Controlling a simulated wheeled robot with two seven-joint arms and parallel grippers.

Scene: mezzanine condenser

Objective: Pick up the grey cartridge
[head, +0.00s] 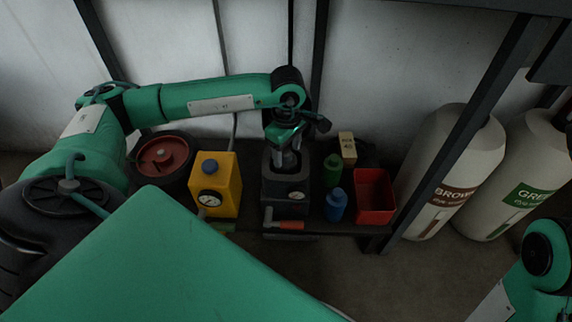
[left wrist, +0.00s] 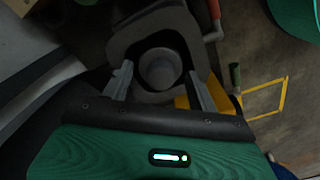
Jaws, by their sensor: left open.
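The grey cartridge (left wrist: 158,66) shows in the left wrist view as a round grey top, sunk in the opening of a dark square-topped housing (left wrist: 133,43). In the head view this housing (head: 286,195) stands on the dark shelf, below the end of my left arm. My left gripper (head: 287,155) points down at its opening. In the left wrist view the fingers are open, one on each side of the cartridge. I cannot tell whether they touch it. The cartridge's lower part is hidden. My right gripper is out of view.
On the shelf, a yellow box (head: 217,185) with a gauge stands left of the housing. Green (head: 332,170) and blue (head: 336,206) bottles, a small tan box (head: 347,147) and a red bin (head: 374,196) are to the right. An orange-ended handle (head: 290,224) sticks out in front.

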